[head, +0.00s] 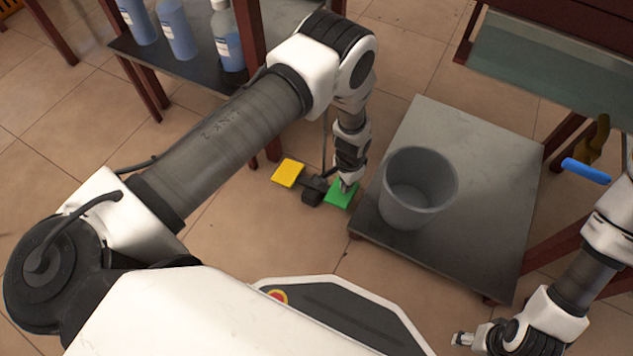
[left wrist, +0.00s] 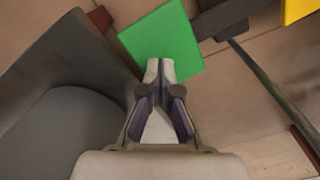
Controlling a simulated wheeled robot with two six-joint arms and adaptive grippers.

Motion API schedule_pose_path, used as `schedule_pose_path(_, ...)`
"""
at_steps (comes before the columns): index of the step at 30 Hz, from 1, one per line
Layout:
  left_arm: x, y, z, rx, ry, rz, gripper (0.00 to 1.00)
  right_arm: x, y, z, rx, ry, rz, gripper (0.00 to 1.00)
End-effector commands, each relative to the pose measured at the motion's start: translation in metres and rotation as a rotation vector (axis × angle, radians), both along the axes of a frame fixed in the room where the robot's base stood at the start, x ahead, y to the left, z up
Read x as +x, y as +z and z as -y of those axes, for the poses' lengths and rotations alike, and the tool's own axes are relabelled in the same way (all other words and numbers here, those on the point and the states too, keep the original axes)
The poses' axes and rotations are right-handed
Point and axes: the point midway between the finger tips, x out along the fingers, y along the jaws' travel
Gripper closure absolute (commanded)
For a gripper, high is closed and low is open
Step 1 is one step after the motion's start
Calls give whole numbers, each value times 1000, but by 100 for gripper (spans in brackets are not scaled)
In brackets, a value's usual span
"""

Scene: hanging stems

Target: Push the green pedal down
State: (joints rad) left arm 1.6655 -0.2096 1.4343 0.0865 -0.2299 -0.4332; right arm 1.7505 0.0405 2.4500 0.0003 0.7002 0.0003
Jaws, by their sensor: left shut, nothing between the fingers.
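The green pedal (head: 339,197) is low near the floor, on the right side of a small dark pedal base (head: 313,190). It also shows in the left wrist view (left wrist: 165,38) as a flat green square. My left gripper (head: 348,186) points down at the green pedal and is shut and empty. In the left wrist view its closed tips (left wrist: 161,68) overlap the pedal's edge; I cannot tell if they touch it. A yellow pedal (head: 289,173) is on the base's left side. My right gripper (head: 464,339) is at the lower right, away from the pedals; its finger opening is unclear.
A grey bucket (head: 418,190) stands on a low grey platform (head: 470,230), close to the right of the green pedal. Blue bottles (head: 178,30) stand on a dark shelf at the upper left. A blue cylinder (head: 586,171) is at the right. Tiled floor lies open left of the pedals.

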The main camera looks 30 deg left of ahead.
Motion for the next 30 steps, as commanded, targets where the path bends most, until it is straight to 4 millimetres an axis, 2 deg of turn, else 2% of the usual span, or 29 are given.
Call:
schedule_pose_path(27,0,-49,0,1,0,-1,100,2,-37,1,-1,-8,5,41)
schedule_pose_path(30,0,-50,0,0,0,0,100,2,-37,1,-1,-8,6,41)
